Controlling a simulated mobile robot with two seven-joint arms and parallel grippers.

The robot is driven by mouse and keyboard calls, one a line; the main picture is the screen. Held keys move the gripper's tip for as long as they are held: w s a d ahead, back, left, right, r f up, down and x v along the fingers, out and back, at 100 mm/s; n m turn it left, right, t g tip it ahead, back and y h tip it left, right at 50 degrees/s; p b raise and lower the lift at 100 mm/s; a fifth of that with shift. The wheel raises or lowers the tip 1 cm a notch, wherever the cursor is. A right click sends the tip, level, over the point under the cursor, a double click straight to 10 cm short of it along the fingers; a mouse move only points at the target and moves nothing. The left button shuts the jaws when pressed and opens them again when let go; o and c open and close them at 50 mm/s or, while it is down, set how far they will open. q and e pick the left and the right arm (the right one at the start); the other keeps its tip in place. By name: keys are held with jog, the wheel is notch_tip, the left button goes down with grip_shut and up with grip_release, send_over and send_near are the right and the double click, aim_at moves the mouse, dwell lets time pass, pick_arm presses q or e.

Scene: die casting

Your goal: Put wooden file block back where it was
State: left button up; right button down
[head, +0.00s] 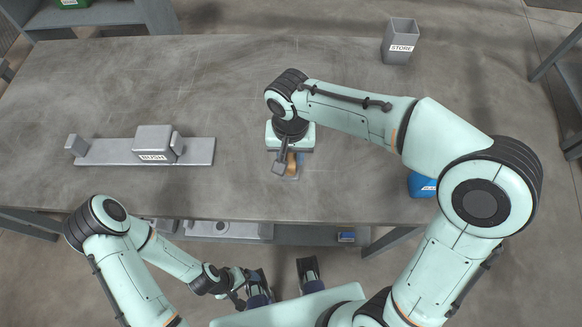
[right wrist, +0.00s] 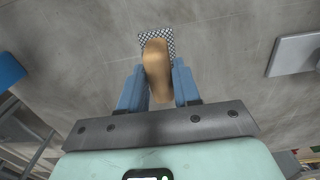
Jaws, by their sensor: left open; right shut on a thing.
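The wooden file block (right wrist: 157,70) is a tan wooden piece between the blue fingers of my right gripper (right wrist: 159,92) in the right wrist view. A checkered grey patch (right wrist: 145,38) shows at its far end; I cannot tell whether it belongs to the block or lies beneath it. In the head view the block (head: 292,166) is a small brown shape over the front middle of the table, partly hidden by my right gripper (head: 287,160). Whether it touches the table is unclear. My left gripper (head: 240,288) is open and empty, low in front of the table.
A grey plate (head: 201,152) with a box labelled BUSH (head: 152,140) is on the left of the table (head: 220,80). A grey STORE bin (head: 400,38) stands at the back right. A blue bin (head: 421,185) is at the right front. The table around the block is clear.

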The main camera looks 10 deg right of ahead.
aim_at(291, 156)
jog(key=shift+f+b, duration=0.35)
jog(key=shift+f, duration=2.9)
jog(key=shift+f, duration=0.2)
jog(key=c, duration=0.8)
grip_release()
jog(key=shift+r, duration=0.1)
jog(key=shift+r, duration=0.25)
notch_tip(291, 156, up, 12)
jog(key=shift+f+p, duration=0.15)
jog(key=shift+p, duration=0.75)
jog(key=shift+s, duration=0.1)
